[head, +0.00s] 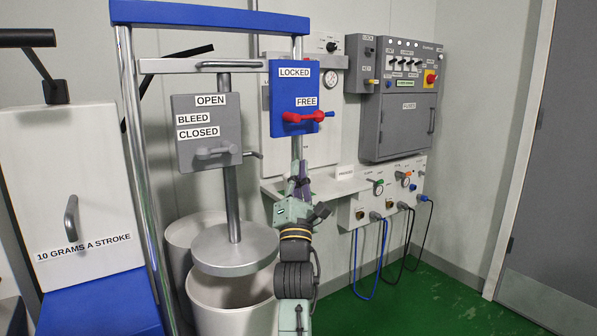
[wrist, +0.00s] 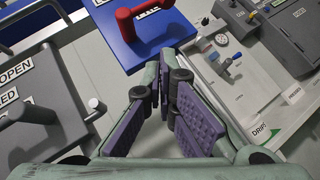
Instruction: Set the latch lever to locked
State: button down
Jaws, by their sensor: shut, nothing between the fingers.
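The latch lever (head: 307,117) is red and sits on a blue panel (head: 283,88) marked LOCKED at the top and FREE below. It lies roughly level, just under the FREE label. In the wrist view, the red lever (wrist: 125,22) shows at the top, on the blue panel (wrist: 155,45), and partly covers a label. My gripper (head: 300,170) is below the panel in the head view, apart from the lever. In the wrist view my gripper (wrist: 168,82) has purple pads, is shut and holds nothing.
Left of the blue panel is a grey panel (head: 184,109) marked OPEN, BLEED and CLOSED, with its own grey lever (head: 214,153). A round plate (head: 234,258) hangs over a white drum (head: 205,305). A shelf and valve box (head: 350,212) with hoses stand to the right.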

aim_at(305, 117)
jog(key=w+d+r+p, duration=0.2)
jog(key=w+r+p, duration=0.1)
jog(key=w+r, duration=0.2)
jog(key=shift+w+r, duration=0.3)
jog(key=shift+r, duration=0.8)
jog(key=shift+n+y, duration=0.4)
jog(key=shift+y, duration=0.1)
jog(key=shift+r+n+t+b, duration=0.1)
jog(key=shift+n+t+b, duration=0.2)
jog(key=shift+b, duration=0.1)
jog(key=shift+w+y, duration=0.1)
jog(key=shift+y, duration=0.4)
